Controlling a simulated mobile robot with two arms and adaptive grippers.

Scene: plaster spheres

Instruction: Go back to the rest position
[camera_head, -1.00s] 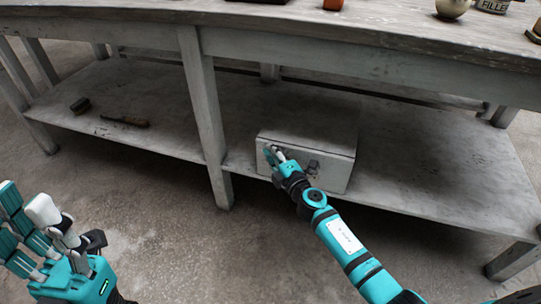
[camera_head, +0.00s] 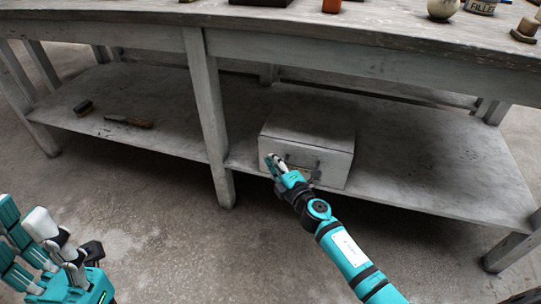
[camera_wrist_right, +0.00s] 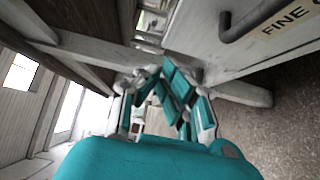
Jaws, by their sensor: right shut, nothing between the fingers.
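My right gripper (camera_head: 273,161) is shut and empty. In the head view it overlaps the left front of a grey-white box (camera_head: 306,126) on the bench's lower shelf. In the right wrist view, the box's flat front (camera_wrist_right: 207,35) is at the upper right, with a dark handle (camera_wrist_right: 252,20) and a label partly reading "FINE" (camera_wrist_right: 285,22). The gripper's fingers (camera_wrist_right: 165,105) are clear of the handle there. My left gripper (camera_head: 45,240) is at the lower left of the head view, with its fingers spread and empty, over the floor.
The workbench (camera_head: 380,65) spans the view, with a front leg (camera_head: 208,120) left of the box. A brush (camera_head: 83,107) and a wooden-handled tool (camera_head: 128,122) lie on the lower shelf (camera_head: 430,160). An orange pot (camera_head: 331,5) and a pale sphere (camera_head: 442,9) are on top. The floor in front is clear.

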